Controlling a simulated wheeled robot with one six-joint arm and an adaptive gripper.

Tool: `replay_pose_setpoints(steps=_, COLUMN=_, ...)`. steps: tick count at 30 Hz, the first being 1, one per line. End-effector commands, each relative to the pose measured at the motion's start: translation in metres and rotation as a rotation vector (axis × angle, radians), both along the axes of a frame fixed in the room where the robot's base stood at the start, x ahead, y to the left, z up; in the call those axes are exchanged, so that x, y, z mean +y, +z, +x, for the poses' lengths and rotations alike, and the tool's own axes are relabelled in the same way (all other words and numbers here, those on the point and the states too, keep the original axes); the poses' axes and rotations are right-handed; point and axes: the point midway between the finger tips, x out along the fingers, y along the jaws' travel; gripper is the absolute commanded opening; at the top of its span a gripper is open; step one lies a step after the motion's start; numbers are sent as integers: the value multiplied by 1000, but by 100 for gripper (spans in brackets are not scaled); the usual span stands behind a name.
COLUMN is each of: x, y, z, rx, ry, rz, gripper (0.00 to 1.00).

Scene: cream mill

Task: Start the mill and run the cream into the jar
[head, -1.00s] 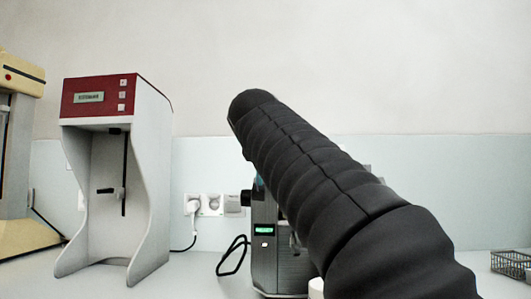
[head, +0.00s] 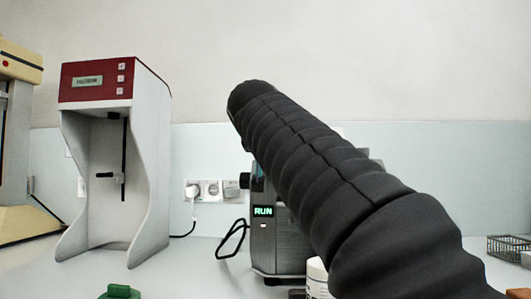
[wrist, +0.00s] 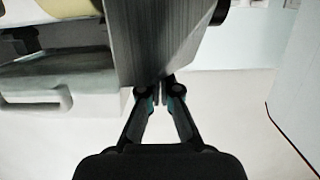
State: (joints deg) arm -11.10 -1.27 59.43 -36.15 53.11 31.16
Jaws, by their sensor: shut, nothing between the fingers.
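The mill (head: 277,255) is a dark grey machine on the bench, partly hidden behind my black arm in the head view. Its small display reads RUN in green. A white jar (head: 317,280) stands at its front right, partly covered by my arm. My gripper (wrist: 161,84) shows in the wrist view, its fingers shut and empty, with the tips at the lower edge of the mill's brushed-metal side (wrist: 165,45). I cannot tell whether they touch it. The gripper is hidden in the head view. No cream can be made out.
A red-and-white cabinet-like machine (head: 115,85) stands left of the mill, with a yellow machine (head: 20,65) beyond it. A green object (head: 120,291) lies at the front left. A wire basket (head: 508,247) is at the far right. Bench left of the mill is mostly clear.

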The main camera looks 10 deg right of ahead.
Motion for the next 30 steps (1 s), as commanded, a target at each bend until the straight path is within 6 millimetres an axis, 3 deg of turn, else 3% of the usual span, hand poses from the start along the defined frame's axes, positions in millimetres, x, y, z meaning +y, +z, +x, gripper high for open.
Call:
replay_pose_setpoints(steps=1, x=1, y=-12, z=5, rx=25, ry=-3, rz=2, gripper=0)
replay_pose_setpoints(steps=7, x=1, y=-3, z=5, rx=25, ry=-3, rz=2, gripper=0)
replay_pose_setpoints(steps=15, x=-1, y=46, z=1, rx=5, ry=-3, rz=2, gripper=0)
replay_pose_setpoints(steps=24, x=20, y=55, z=-61, rx=-1, ry=1, rz=0, gripper=0)
replay_pose_setpoints(steps=30, x=27, y=62, z=-85, rx=-1, ry=0, rz=1, gripper=0)
